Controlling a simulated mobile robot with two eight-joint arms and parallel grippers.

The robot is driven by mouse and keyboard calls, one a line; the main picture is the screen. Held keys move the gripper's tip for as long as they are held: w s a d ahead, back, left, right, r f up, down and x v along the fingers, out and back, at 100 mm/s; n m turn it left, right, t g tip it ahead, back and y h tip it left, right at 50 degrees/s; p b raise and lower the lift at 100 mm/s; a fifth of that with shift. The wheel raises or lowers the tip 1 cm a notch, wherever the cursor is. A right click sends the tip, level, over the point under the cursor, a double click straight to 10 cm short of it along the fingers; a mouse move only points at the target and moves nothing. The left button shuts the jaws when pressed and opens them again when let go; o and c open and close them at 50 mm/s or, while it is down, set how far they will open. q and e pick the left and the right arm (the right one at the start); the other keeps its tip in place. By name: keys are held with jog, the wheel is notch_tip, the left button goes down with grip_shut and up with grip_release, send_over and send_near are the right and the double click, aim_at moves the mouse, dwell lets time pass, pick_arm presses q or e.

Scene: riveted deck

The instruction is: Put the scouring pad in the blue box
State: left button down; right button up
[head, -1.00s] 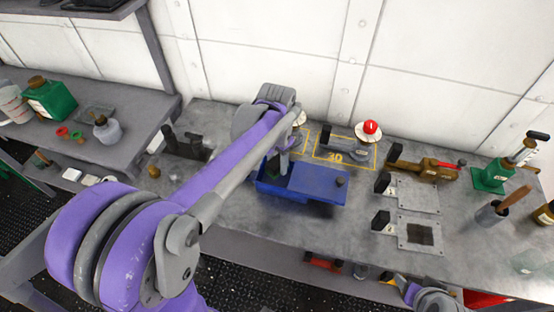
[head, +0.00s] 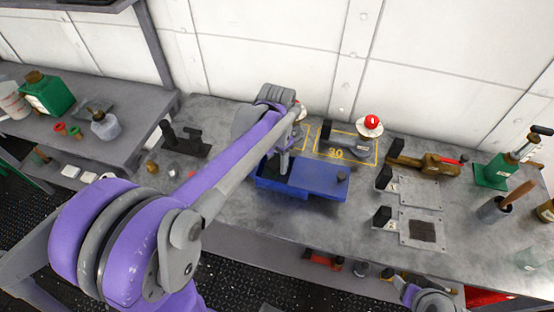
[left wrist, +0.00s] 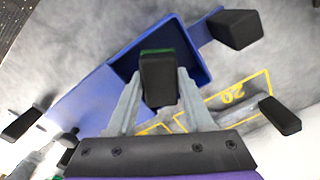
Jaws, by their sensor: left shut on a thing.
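The blue box (head: 318,194) stands on the grey bench, its left part open and its right part covered by a blue lid with a dark knob. My left gripper (head: 284,170) points down at the open part. In the left wrist view my left gripper (left wrist: 158,95) is shut on a dark block with a green edge, which looks like the scouring pad (left wrist: 158,52). It shows over the opening of the blue box (left wrist: 196,62); its exact height is unclear. Part of my right arm shows at the bottom right of the head view, without its fingers.
A red-topped round item (head: 371,123) stands behind the box, near a yellow outline marked 30. Metal plates with dark handles (head: 422,231) lie to the right. A dark clamp-like tool (head: 186,140) is to the left. Bare bench lies in front of the box.

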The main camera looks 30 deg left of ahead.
pick_arm(q)
jog(key=shift+f+b, duration=1.35)
jog(key=shift+f, duration=0.95)
jog(key=shift+c, duration=1.1)
grip_release()
notch_tip(320, 180, up, 11)
jog(key=shift+f+p, duration=0.1)
jog(key=shift+p, duration=0.35)
